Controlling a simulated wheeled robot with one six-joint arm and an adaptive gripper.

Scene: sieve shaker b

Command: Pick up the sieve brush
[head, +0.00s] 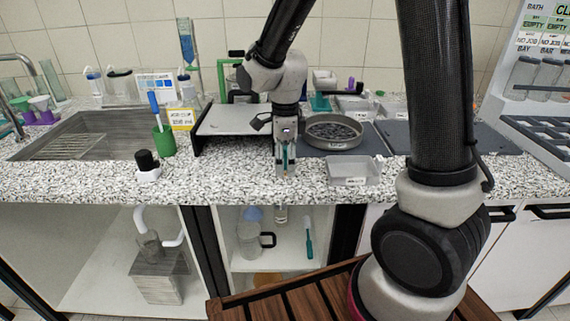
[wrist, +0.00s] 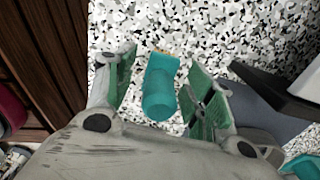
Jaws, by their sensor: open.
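A teal cylindrical piece, which looks like the sieve brush (wrist: 160,88), lies between my fingers in the wrist view, with a small yellowish bit at its far end. My gripper (wrist: 158,62) is open, one finger on each side of it, with gaps of speckled counter visible between. In the head view my gripper (head: 285,168) points down at the counter near its front edge, left of the grey tray. A thin teal strip of the brush shows between the fingers there; the rest is hidden. I cannot tell whether the brush touches the counter.
A round sieve pan (head: 334,143) with dark contents stands on a dark mat right of my gripper. A grey tray (head: 354,180) sits in front of it. A white-topped stand (head: 235,120) is at the left. Another teal-handled tool (head: 308,240) is on the shelf below.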

